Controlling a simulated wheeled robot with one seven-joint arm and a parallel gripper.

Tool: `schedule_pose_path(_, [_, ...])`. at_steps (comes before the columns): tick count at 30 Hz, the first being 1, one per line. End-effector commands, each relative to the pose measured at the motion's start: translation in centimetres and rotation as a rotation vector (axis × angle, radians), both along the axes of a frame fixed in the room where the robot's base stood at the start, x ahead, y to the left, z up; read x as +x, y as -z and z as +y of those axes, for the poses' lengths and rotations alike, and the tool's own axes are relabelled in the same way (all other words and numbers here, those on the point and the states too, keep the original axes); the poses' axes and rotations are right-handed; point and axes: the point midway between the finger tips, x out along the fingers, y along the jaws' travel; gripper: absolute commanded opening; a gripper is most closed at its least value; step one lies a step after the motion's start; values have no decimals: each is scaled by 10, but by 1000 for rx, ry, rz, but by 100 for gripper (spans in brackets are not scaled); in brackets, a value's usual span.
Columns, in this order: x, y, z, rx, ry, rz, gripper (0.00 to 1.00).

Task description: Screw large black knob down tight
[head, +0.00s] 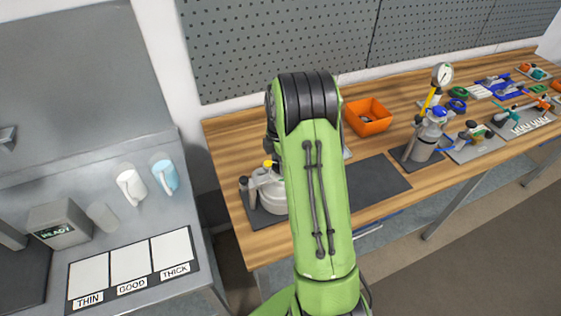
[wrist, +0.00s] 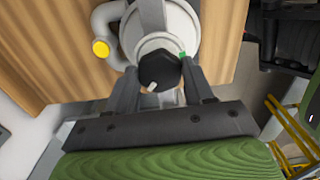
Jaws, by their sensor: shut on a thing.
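The large black knob (wrist: 159,68) shows in the wrist view on a round whitish collar of a pale vessel (wrist: 160,22). My gripper (wrist: 160,74) is shut on the black knob, with one dark finger on each side of it. A small light mark shows at the knob's lower edge, and a small green spot is by the right finger. A grey curved pipe with a yellow end (wrist: 101,48) is left of the knob. In the head view the pale vessel (head: 272,196) is partly hidden behind my green arm; the knob and gripper are hidden there.
The vessel stands on a dark mat at the left end of the wooden bench (head: 230,130). An orange bin (head: 367,117), a bottle with a blue top (head: 428,135) and several tools are to the right. A grey counter (head: 200,285) with cups and labelled white panels is at the left.

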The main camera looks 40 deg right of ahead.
Motion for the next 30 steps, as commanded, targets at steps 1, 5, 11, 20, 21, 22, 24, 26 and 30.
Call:
schedule_pose_path(1, [1,1,0,-1,40,-2,22])
schedule_pose_path(5, [1,1,1,0,162,-3,22])
schedule_pose_path(11, [1,0,0,-2,353,-4,22])
schedule_pose_path(20, [1,-1,0,-1,637,-5,22])
schedule_pose_path(21, [1,-1,0,-1,676,-6,22])
schedule_pose_path(22, [1,-1,0,-1,704,-6,22])
schedule_pose_path(24, [2,-1,0,-1,771,-6,22])
schedule_pose_path(26, [2,-1,0,-1,828,-6,22])
schedule_pose_path(30, [2,-1,0,-1,962,-6,22])
